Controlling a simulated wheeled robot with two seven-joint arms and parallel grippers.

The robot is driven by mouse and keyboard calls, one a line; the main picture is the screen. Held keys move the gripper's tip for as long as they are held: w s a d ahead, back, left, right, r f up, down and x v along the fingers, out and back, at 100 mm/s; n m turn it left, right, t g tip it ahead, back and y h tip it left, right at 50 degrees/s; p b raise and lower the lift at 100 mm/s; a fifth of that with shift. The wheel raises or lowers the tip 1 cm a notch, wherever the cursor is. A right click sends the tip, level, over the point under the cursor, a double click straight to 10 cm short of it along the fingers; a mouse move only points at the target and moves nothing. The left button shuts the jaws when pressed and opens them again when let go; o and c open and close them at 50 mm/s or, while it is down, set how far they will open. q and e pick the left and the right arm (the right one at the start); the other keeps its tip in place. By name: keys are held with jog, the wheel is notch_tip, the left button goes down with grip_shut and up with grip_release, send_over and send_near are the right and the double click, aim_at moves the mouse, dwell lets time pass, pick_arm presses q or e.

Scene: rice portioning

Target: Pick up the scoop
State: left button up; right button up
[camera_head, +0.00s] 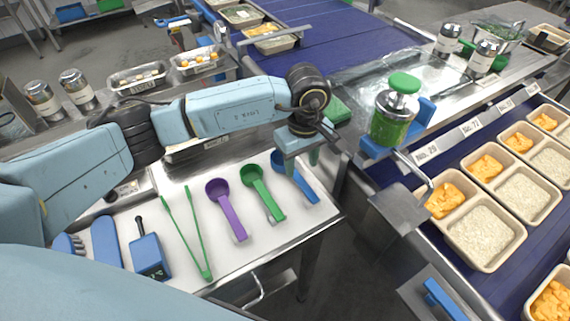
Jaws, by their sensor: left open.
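Three scoops lie on the white-topped table: a purple scoop (226,207), a green scoop (262,191) and a blue scoop (300,186) at the right. My left gripper (301,166) is open and points down over the blue scoop, covering part of its bowl. The blue handle slants out to the lower right below the fingers. I cannot tell whether the fingers touch the scoop. The purple and green scoops lie clear of the gripper, to its left. My right gripper is not in view.
Green tongs (190,235), a blue device (148,256) and a blue brush (71,246) lie left of the scoops. A green-lidded jar (391,117) stands in a blue holder at the right. Trays of rice and orange food (519,243) line the blue belt.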

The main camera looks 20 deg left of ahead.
aim_at(299, 178)
pick_arm(q)
jog(key=f, duration=0.5)
jog(key=shift+a+f, duration=0.1)
jog(key=shift+a, duration=0.1)
grip_shut()
